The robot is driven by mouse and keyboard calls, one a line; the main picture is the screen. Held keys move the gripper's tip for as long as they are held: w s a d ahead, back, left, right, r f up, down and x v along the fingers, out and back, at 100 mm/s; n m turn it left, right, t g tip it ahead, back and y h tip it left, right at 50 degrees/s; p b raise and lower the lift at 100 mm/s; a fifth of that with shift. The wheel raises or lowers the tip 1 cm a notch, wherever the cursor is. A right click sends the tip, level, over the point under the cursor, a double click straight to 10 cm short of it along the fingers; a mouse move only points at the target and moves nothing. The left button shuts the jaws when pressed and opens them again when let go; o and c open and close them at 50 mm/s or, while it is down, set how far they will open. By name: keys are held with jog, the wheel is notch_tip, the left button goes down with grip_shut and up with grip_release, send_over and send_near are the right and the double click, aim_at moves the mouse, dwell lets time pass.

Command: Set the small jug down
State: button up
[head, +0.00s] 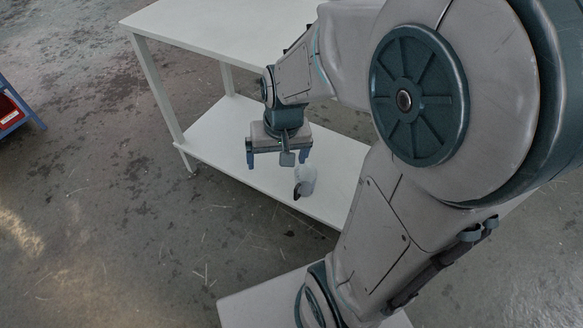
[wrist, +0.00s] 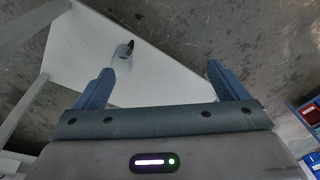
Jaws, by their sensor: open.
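The small jug (head: 305,180) is whitish with a dark part on one side. It stands on the white lower shelf (head: 230,150) of the table, near the shelf's front edge. It also shows in the wrist view (wrist: 123,58), beyond the left finger and apart from it. My gripper (head: 277,160) is open and empty, with its two blue fingers spread wide. In the head view it is just above and to the left of the jug. In the wrist view the gripper (wrist: 158,85) has nothing between its fingertips.
The white table top (head: 220,28) is above the shelf, held by white legs (head: 158,85). Red and blue bins (head: 10,110) stand at the far left. The shelf left of the jug is bare, and the grey floor around is open.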

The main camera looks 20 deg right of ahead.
jog(key=s+r+n, duration=0.2)
jog(key=s+r, duration=0.2)
jog(key=s, duration=0.3)
jog(key=shift+s+d+h, duration=0.2)
jog(key=shift+s+h, duration=0.05)
jog(key=shift+h, duration=0.15)
dwell(0.8)
